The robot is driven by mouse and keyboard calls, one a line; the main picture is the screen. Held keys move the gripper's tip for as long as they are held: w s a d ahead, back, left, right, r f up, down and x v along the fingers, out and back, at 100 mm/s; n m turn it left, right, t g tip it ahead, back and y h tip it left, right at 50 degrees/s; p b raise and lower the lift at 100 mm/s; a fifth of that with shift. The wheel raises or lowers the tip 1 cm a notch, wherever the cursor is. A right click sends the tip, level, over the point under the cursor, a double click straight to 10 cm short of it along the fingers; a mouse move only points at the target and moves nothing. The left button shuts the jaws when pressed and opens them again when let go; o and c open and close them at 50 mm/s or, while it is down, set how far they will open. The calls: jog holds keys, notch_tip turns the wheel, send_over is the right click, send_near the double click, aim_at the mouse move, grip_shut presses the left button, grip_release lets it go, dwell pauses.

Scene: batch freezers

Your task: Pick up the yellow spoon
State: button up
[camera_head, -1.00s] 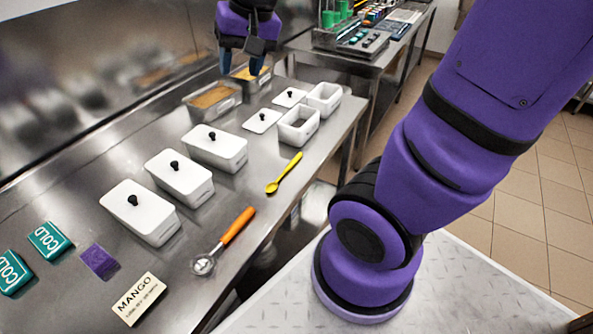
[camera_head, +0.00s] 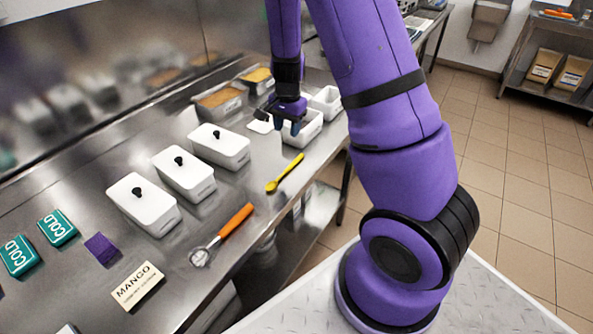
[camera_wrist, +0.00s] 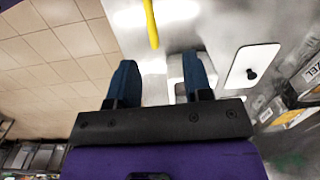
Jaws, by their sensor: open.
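The yellow spoon (camera_head: 285,173) lies on the steel counter near its front edge, with its bowl toward the lower left. In the wrist view part of the yellow spoon (camera_wrist: 151,24) shows at the top, ahead of the fingertips and roughly between them. My gripper (camera_head: 286,130) is above the counter, behind the spoon and over the small white containers, pointing down. In the wrist view my gripper (camera_wrist: 158,72) has its two blue fingers apart with nothing between them. It is not touching the spoon.
An orange-handled scoop (camera_head: 227,230) lies left of the spoon. Several lidded white tubs (camera_head: 219,146) stand behind. An open white container (camera_head: 302,129) is by my gripper. A MANGO sign (camera_head: 137,286) and teal COLD blocks (camera_head: 57,229) are at the left. The counter around the spoon is clear.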

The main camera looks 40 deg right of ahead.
notch_tip(320, 180, down, 2)
jog(key=d, duration=0.1)
send_over(294, 162)
jog(key=shift+m, duration=0.4)
jog(key=f, duration=0.5)
jog(key=shift+w+f, duration=0.1)
jog(key=shift+w, duration=0.25)
jog(key=shift+s+f, duration=0.2)
jog(key=shift+f, duration=2.7)
grip_shut()
